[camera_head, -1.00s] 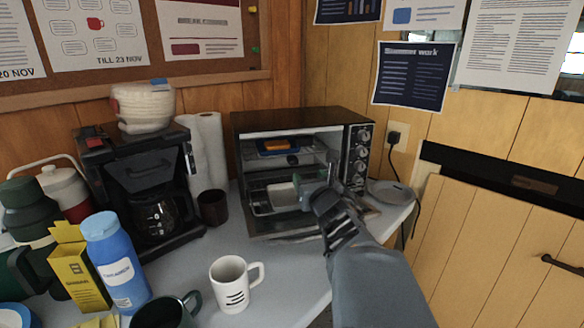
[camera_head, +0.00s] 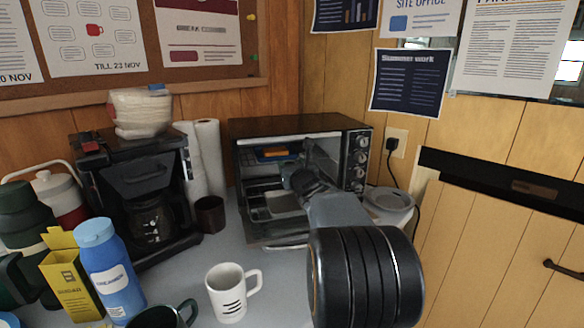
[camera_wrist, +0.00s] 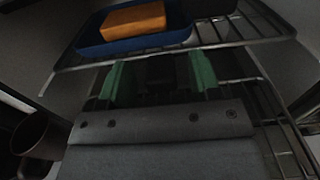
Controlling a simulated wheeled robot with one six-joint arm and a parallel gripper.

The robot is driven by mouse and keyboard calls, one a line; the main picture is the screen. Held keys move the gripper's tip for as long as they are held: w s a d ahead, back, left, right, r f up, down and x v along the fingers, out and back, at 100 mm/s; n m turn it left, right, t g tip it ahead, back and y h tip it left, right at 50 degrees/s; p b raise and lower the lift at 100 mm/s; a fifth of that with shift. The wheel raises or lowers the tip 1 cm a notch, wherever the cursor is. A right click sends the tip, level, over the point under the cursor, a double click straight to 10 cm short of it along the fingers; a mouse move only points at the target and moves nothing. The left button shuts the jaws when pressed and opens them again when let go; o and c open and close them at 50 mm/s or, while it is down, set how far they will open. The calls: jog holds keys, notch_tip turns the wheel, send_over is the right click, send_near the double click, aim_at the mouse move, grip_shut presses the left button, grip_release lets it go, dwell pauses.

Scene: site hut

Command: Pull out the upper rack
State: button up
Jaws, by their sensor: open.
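The toaster oven (camera_head: 300,126) stands open at the back of the counter. Its upper rack (camera_wrist: 245,42) is a wire rack inside the oven, carrying a blue dish (camera_wrist: 150,43) with an orange block (camera_wrist: 133,20). The dish also shows in the head view (camera_head: 270,158). My gripper (camera_wrist: 160,78) is open, with green fingers spread apart close to the rack's front bar. I cannot tell whether they touch it. In the head view my gripper is at the oven mouth, and my arm partly hides the oven's interior.
A lower rack with a metal tray (camera_head: 283,204) sits below. A white mug (camera_head: 228,292), blue bottle (camera_head: 108,270) and coffee maker (camera_head: 145,190) occupy the left counter.

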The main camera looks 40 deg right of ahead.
jog(key=shift+w, duration=0.15)
grip_shut()
dwell(0.5)
